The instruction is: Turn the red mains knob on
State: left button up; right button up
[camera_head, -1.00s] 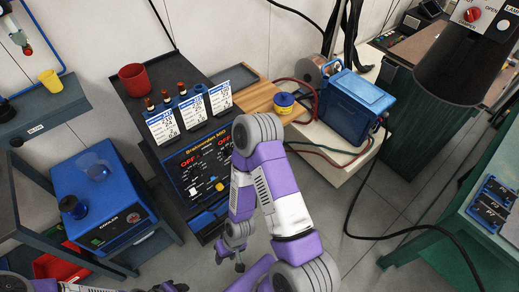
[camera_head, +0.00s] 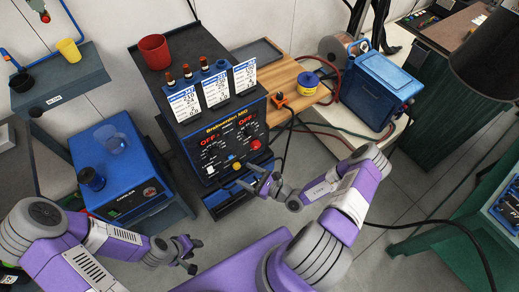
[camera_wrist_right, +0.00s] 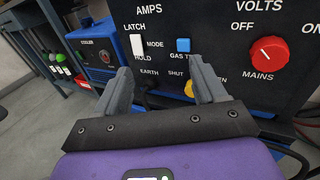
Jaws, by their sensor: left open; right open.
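The red mains knob (camera_head: 255,145) is at the lower right of the welder's black front panel (camera_head: 226,141). In the right wrist view the knob (camera_wrist_right: 269,53) sits between the OFF and ON labels, above the word MAINS. Its white mark appears to be on the left, OFF side. My right gripper (camera_head: 256,178) is open and empty in front of the panel, below the knob. In the right wrist view its fingers (camera_wrist_right: 160,72) are left of the knob and apart from it. My left gripper (camera_head: 191,254) is open and empty, low in front of the cooler.
A yellow button (camera_wrist_right: 190,88), blue button (camera_wrist_right: 183,45) and white switch (camera_wrist_right: 137,45) are near the right fingers. The blue cooler (camera_head: 120,170) stands left of the welder. A cable runs from an orange connector (camera_head: 279,99) down beside the panel's right side.

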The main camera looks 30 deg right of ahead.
aim_at(257, 147)
jog(key=w+d+f+m+t+h, duration=0.1)
jog(key=d+m+t+h, duration=0.2)
jog(key=d+m+h, duration=0.5)
jog(key=w, duration=0.2)
jog(key=w+d+n+b, duration=0.1)
jog(key=w, duration=0.2)
jog(key=w+d+n, duration=0.1)
jog(key=w, duration=0.1)
jog(key=shift+w+f+b, duration=0.2)
jog(key=shift+w+b, duration=0.1)
jog(key=shift+b, duration=0.1)
jog(key=shift+c, duration=0.3)
jog(key=c, duration=1)
